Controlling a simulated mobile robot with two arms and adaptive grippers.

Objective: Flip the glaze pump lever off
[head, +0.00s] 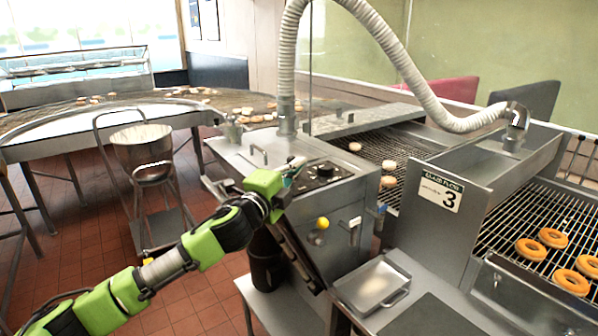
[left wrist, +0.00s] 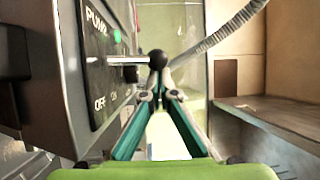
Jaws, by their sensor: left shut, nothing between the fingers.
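The pump lever (left wrist: 130,60) is a metal rod with a black ball knob, sticking out from a dark panel (left wrist: 85,75) in the left wrist view. The panel reads PUMP, with OFF and ON below, and a green light (left wrist: 117,36) glows on it. I cannot tell which label the lever points to. My left gripper (left wrist: 158,92) is shut and empty, its fingertips close below the knob in that view; contact is unclear. In the head view the left gripper (head: 294,168) is at the glaze machine's control box (head: 343,205); the lever is not clear there.
A black dial (head: 325,170) and a yellow knob (head: 322,223) are on the control box. A ribbed hose (head: 388,45) arches above. A metal tray (head: 372,286) lies in front. Doughnuts (head: 553,238) sit on the right conveyor. A bowl on a cart (head: 143,150) stands left.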

